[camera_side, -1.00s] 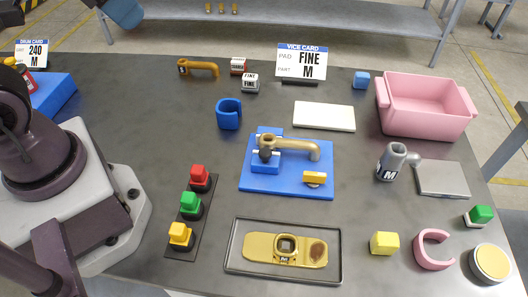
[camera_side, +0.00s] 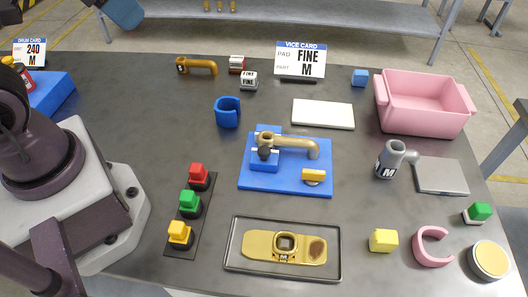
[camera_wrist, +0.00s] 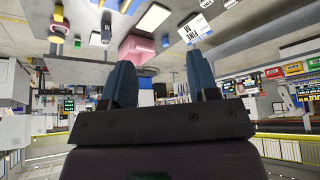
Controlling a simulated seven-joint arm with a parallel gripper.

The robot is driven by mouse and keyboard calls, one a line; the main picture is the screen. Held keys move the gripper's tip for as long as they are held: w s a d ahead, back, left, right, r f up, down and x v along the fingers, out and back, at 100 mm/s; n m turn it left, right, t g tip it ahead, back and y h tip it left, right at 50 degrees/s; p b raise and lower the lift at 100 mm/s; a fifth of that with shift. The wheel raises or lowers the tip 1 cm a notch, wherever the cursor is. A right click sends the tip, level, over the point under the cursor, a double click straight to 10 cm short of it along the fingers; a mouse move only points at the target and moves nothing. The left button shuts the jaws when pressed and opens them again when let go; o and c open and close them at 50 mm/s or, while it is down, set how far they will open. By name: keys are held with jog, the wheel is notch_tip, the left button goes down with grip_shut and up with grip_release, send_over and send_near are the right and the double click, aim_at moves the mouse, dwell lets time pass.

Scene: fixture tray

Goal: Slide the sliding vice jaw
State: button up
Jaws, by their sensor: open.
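The vice is a blue base plate (camera_side: 288,185) near the middle of the table in the side view. Two blue blocks stand on its left part: one at the back (camera_side: 268,131) and one in front (camera_side: 264,162), with a dark round piece by it. I cannot tell for certain which is the sliding jaw. A bronze pipe-shaped part (camera_side: 292,140) lies across the blocks, its bent end to the right. A yellow lever (camera_side: 313,175) sits at the plate's front right. My gripper (camera_wrist: 160,60) shows in the wrist view with two dark blue fingers apart and nothing between them, high and away from the vice.
A white vice card (camera_side: 300,60) reads FINE, M. A white plate (camera_side: 323,114) lies behind the vice, and a blue ring-like part (camera_side: 228,111) stands behind left. A framed tray (camera_side: 232,262) with a gold part is in front. A pink bin (camera_side: 425,122) stands back right.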

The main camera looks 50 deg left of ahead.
jog(key=w+d+f+g, duration=0.4)
jog(key=w+f+g, duration=0.3)
jog(key=w, duration=0.4)
jog(key=n+g+h, duration=0.2)
jog(key=n+g, duration=0.1)
jog(key=n, duration=0.1)
send_near(264, 149)
jog(key=shift+n, duration=0.3)
jog(key=x, duration=0.9)
jog(key=shift+d, duration=0.1)
